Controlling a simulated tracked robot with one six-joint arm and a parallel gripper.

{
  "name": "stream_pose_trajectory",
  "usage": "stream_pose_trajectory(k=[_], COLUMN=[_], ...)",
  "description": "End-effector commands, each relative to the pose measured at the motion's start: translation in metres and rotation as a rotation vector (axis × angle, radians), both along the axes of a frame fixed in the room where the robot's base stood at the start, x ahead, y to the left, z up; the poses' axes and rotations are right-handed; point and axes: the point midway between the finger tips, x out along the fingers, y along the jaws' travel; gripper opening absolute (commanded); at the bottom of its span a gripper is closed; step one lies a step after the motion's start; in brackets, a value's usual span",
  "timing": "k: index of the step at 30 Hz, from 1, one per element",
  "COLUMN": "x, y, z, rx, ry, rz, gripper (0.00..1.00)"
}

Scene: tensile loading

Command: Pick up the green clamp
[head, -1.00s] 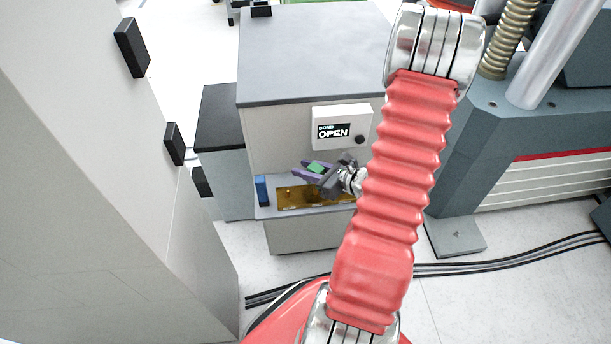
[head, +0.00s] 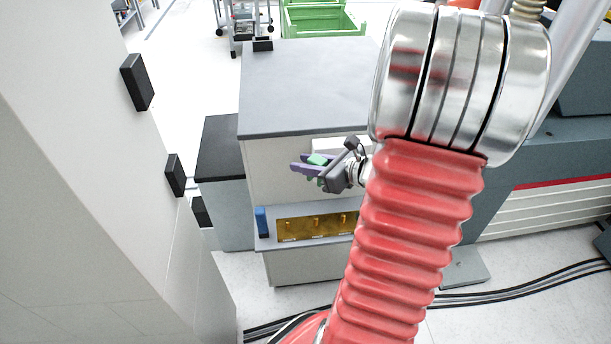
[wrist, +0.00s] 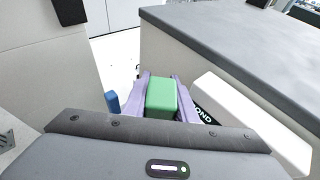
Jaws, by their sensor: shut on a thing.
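The green clamp (wrist: 161,97) is a green block between the two purple fingers of my gripper (wrist: 160,88) in the wrist view. The clamp's underside is mostly hidden.
A grey-topped cabinet (head: 300,85) stands behind my gripper. A white box (head: 327,146) on its front is partly covered by my gripper. A blue block (head: 262,222) stands at the shelf's left end. A pale wall panel (head: 110,210) rises at left; grey machinery (head: 560,150) stands at right.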

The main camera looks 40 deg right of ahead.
Motion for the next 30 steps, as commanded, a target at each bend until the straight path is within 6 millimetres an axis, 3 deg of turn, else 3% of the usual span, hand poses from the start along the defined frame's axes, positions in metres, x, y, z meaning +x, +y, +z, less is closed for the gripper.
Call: stream_pose_trajectory(k=[6,14,30], x=[0.0,0.0,0.0], y=[-0.001,-0.001,0.0], z=[0.04,0.075,0.085], rx=[-0.007,-0.004,0.0], ry=[-0.003,-0.003,0.0], rz=[0.001,0.0,-0.001], gripper=[0.0,0.0,0.0])
